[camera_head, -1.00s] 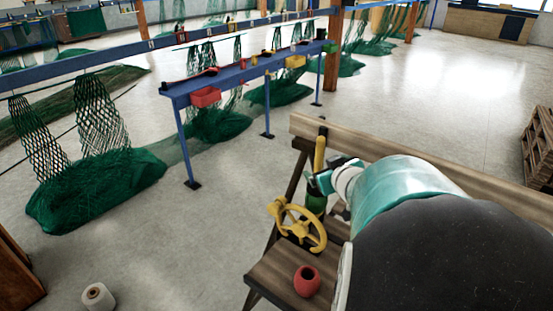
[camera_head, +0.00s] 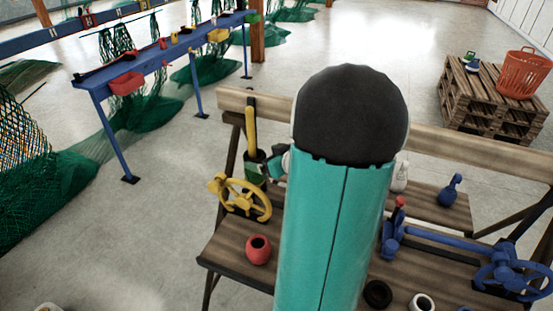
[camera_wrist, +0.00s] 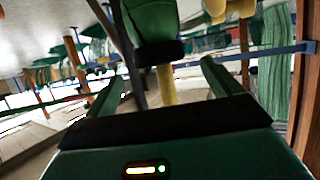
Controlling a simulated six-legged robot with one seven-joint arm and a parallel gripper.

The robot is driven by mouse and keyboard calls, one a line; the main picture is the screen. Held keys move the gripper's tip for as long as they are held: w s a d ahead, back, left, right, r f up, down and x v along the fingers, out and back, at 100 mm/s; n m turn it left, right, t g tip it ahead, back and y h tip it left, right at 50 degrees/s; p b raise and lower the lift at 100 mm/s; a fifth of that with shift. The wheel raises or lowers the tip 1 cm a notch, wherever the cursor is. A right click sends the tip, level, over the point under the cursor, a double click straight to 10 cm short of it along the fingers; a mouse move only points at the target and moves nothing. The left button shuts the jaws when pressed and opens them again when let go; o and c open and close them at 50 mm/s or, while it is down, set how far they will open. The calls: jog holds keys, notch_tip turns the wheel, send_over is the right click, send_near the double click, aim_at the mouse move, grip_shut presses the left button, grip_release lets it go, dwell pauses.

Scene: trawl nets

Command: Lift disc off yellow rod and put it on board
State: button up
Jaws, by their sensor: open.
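The yellow rod (camera_head: 250,126) stands upright at the left of the wooden bench, with a dark green cylinder (camera_head: 255,168) around its lower part. In the wrist view the yellow rod (camera_wrist: 167,84) shows between my fingers, with the green cylinder (camera_wrist: 153,22) and its black, disc-like rim (camera_wrist: 158,51) beyond them. I cannot tell for sure which part is the disc. My gripper (camera_wrist: 163,88) is open and empty, with one finger on each side of the rod in the picture. In the head view my arm hides most of it. The wooden board (camera_head: 232,248) is the bench's front plank.
A yellow handwheel (camera_head: 241,199) stands close beside the rod. A red pot (camera_head: 258,249) sits on the board. A blue clamp tool (camera_head: 440,240), a black ring (camera_head: 377,294) and a white ring (camera_head: 421,303) lie to the right. A pallet (camera_head: 490,105) stands behind.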

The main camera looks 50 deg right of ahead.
aim_at(256, 155)
jog(key=x, duration=0.5)
jog(key=shift+w+f, duration=0.1)
jog(key=shift+w, duration=0.05)
jog(key=c, duration=1.1)
